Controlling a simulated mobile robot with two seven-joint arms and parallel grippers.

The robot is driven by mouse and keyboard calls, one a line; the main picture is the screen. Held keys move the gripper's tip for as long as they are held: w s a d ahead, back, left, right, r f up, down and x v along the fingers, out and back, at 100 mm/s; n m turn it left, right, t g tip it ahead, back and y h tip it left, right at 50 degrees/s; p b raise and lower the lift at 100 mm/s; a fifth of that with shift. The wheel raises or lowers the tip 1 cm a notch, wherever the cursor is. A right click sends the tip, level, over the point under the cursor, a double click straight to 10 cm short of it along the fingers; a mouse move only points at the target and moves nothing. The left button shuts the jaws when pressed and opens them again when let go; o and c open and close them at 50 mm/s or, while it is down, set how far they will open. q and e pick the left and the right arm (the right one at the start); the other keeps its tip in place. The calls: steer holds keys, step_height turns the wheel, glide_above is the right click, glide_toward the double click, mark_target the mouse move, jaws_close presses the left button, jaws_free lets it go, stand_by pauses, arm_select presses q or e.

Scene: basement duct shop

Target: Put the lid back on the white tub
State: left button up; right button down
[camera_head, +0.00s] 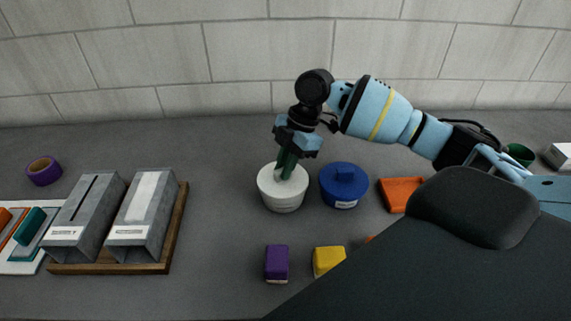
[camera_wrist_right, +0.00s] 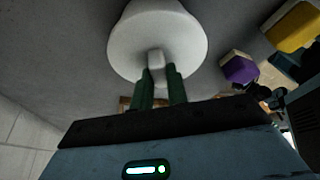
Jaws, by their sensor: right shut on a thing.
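The white tub (camera_head: 283,204) stands upright on the grey bench in the middle of the head view. A round white lid (camera_head: 268,181) is at its top, and it also shows in the right wrist view (camera_wrist_right: 128,50). I cannot tell whether the lid is fully seated on the rim. My right gripper (camera_head: 287,168) reaches down from above, with its green fingers shut on the lid's small white knob (camera_wrist_right: 155,59). The fingers partly hide the lid in the head view. My left gripper is not in view.
A blue lidded tub (camera_head: 343,188) stands close to the right, with an orange tray (camera_head: 399,194) beyond it. A purple block (camera_head: 276,263) and a yellow block (camera_head: 328,261) lie in front. Grey metal bins on a wooden board (camera_head: 176,225) stand left. Bare bench separates them from the white tub.

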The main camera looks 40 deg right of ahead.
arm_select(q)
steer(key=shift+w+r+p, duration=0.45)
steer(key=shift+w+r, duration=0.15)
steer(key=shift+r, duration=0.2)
arm_select(e)
steer(key=shift+f, duration=0.15)
stand_by(2.0)
steer(key=c, duration=0.8)
jaws_free()
steer(key=shift+r+p, duration=0.9)
steer(key=shift+r, duration=1.55)
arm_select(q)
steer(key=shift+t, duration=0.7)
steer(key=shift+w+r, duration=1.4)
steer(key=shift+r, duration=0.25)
arm_select(e)
steer(key=shift+r, duration=1.05)
jaws_close()
